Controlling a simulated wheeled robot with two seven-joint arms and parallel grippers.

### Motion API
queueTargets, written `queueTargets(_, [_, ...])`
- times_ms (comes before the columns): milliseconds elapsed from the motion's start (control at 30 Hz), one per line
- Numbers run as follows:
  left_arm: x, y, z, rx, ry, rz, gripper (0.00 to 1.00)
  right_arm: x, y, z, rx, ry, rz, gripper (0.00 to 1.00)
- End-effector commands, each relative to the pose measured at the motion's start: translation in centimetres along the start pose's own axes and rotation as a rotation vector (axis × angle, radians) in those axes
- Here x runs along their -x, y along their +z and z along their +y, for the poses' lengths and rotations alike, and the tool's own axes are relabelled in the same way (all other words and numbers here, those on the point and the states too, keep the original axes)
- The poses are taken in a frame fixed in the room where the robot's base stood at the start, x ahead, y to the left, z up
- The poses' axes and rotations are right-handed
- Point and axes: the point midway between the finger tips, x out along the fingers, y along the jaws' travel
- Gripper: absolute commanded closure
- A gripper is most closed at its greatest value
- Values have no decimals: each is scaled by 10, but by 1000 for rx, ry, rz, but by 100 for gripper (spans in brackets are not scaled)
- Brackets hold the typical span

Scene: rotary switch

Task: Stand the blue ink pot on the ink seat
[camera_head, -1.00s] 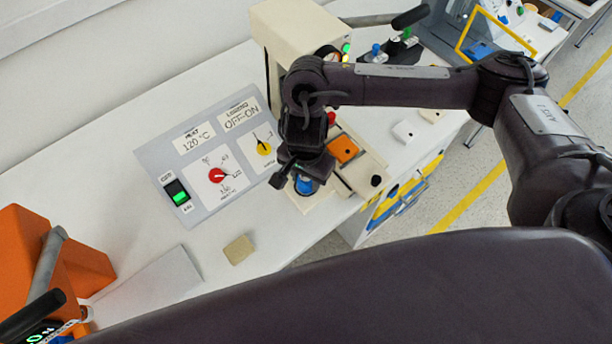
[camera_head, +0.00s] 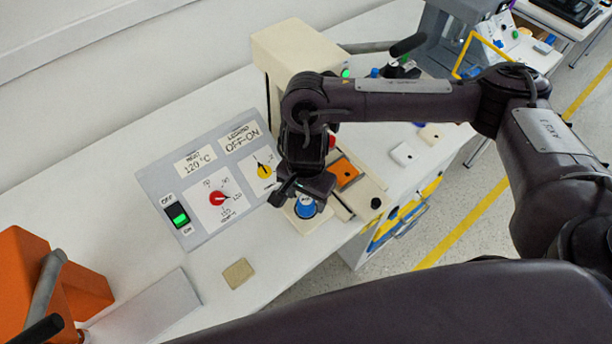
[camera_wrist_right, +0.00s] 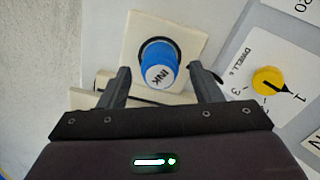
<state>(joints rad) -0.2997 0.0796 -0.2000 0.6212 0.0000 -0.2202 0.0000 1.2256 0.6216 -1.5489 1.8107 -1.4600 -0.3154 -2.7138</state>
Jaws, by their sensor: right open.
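The blue ink pot (camera_head: 306,208) stands on the cream ink seat (camera_head: 328,222) at the front of the cream machine. In the right wrist view the pot (camera_wrist_right: 161,60) shows its white top marked INK, and its base sits within the dark ring of the square seat (camera_wrist_right: 135,28). It looks upright. My right gripper (camera_head: 299,190) is above the pot in the head view. In the wrist view the fingers of my right gripper (camera_wrist_right: 159,76) are open, one on each side of the pot, with gaps between them and it. My left gripper is not in view.
A grey panel with a red knob (camera_head: 216,199), a yellow knob (camera_head: 264,171) and a green-lit switch (camera_head: 178,214) lies left of the seat. An orange block (camera_head: 345,172) is right of the gripper. A tan block (camera_head: 238,273) lies on clear white tabletop.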

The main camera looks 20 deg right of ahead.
Motion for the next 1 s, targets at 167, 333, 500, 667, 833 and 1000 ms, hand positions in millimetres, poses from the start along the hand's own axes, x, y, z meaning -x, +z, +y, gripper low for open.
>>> queueTargets(167, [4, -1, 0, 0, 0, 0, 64, 38, -2, -1, 3, -5, 6, 42])
queueTargets(333, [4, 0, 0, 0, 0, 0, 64, 67, -1, -1, 1, -4, 5, 42])
queueTargets(500, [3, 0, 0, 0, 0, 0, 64, 89, -1, 0, 0, -1, 2, 42])
queueTargets(667, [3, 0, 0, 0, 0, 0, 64, 98, 0, 0, 1, 0, 1, 42])
queueTargets(833, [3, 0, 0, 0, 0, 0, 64, 100, 0, 0, 0, 1, 0, 42])
queueTargets(1000, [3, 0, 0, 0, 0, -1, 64, 100, 0, 0, 0, 1, 0, 42])
